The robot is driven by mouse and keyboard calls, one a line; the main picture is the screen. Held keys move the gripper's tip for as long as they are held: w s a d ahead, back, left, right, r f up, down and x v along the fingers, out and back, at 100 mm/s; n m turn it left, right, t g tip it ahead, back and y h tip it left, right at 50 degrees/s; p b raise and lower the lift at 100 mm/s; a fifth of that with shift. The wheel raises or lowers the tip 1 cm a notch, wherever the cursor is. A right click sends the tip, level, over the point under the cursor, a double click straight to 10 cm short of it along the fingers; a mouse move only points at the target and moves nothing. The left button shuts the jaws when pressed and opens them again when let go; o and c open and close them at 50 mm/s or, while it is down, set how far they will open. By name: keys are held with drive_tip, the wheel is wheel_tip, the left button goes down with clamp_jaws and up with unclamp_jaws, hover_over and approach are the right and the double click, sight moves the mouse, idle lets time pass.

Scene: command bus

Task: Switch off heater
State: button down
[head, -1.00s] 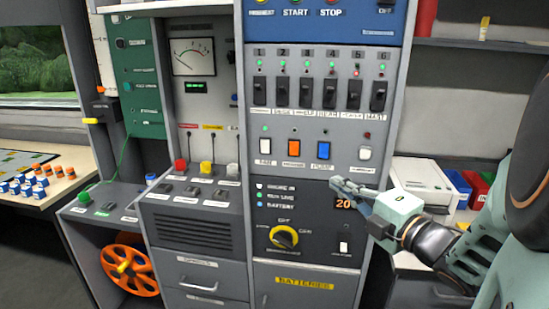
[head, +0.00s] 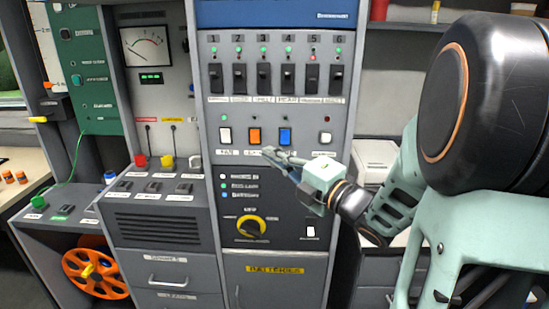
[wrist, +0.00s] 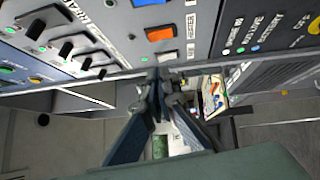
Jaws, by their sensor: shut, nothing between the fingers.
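The heater switch is the orange rocker (head: 255,136) in the row of coloured rockers on the grey control panel. It also shows in the wrist view (wrist: 160,34), with a label partly readable as HEATER beside it. A white rocker (head: 225,135) is to its left and a blue rocker (head: 285,136) to its right. My gripper (head: 266,153) is shut and empty, its tips appearing just below the orange rocker. In the wrist view the fingertips (wrist: 160,76) are close together near the panel, apart from the rocker in the picture. I cannot tell the exact gap in depth.
Several black toggles (head: 264,78) with small lamps stand above the rockers. A yellow rotary knob (head: 250,227) is below. Another white rocker (head: 325,138) is at the right. A sloped console (head: 155,187) with coloured plugs juts out at left.

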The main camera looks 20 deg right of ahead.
sight(253, 133)
drive_tip(key=w, duration=0.4)
drive_tip(key=w+a+p, duration=0.1)
drive_tip(key=w, duration=0.1)
drive_tip(key=shift+w+r, duration=0.4)
drive_tip(key=shift+w+d, duration=0.15)
drive_tip(key=shift+w, duration=0.3)
drive_tip(key=shift+w+f+b, duration=0.1)
drive_tip(key=shift+w+b, duration=0.05)
drive_tip(key=shift+b, duration=0.45)
drive_tip(key=shift+w+d+r, duration=0.1)
drive_tip(key=shift+r, duration=0.2)
